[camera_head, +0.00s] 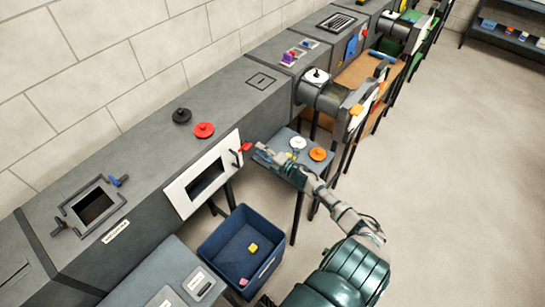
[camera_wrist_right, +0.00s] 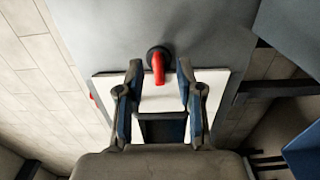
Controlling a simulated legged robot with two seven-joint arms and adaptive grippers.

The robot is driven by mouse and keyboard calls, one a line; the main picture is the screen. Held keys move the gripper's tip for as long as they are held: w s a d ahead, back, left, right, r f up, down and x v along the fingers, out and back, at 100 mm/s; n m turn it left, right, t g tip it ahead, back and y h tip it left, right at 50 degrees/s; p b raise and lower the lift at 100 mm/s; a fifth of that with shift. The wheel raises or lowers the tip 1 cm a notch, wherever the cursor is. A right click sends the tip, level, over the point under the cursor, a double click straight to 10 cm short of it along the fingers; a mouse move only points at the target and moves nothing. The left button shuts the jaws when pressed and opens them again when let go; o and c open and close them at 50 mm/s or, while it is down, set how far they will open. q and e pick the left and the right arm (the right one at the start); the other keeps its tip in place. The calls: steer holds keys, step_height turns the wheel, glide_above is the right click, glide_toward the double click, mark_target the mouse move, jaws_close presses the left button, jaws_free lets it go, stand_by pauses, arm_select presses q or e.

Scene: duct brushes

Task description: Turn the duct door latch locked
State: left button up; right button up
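The red latch handle (camera_head: 246,147) sits at the upper right corner of a white door panel (camera_head: 178,197) on the grey duct's front. In the right wrist view the red latch (camera_wrist_right: 158,68) hangs from a dark round pivot, pointing roughly toward the gripper. My right gripper (camera_head: 259,152) is just right of the latch. Its two fingers (camera_wrist_right: 159,72) are spread, one on each side of the latch's lower end. I cannot tell whether either finger touches it. The white panel (camera_wrist_right: 215,82) with a dark opening shows behind the fingers. My left gripper is not in view.
A blue bin (camera_head: 212,244) with small items stands below the panel. A small table (camera_head: 285,140) with white and orange discs is beside my right forearm. Black (camera_head: 182,115) and red (camera_head: 204,130) discs lie on the duct.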

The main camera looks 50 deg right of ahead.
steer(key=s+d, duration=0.1)
steer(key=s, duration=0.6)
steer(key=shift+s+f, duration=0.15)
steer(key=shift+s, duration=0.1)
steer(key=s+a+f+m+g+h, duration=0.2)
steer(key=s+a+f+m+g, duration=0.3)
steer(key=a, duration=0.3)
steer(key=s+a+f+m+g+h, duration=0.3)
steer(key=s+a+f+m, duration=0.15)
steer(key=a+m, duration=0.35)
steer(key=s+a+m+g+y, duration=0.4)
steer(key=s+a+g, duration=0.3)
steer(key=s+a, duration=0.85)
steer(key=s+f, duration=0.2)
steer(key=f, duration=1.2)
steer(key=s+f+g, duration=0.1)
steer(key=s+f, duration=0.1)
steer(key=f, duration=1.2)
steer(key=shift+s+d+f, duration=0.2)
steer(key=shift+s+f, duration=0.1)
steer(key=shift+f, duration=0.1)
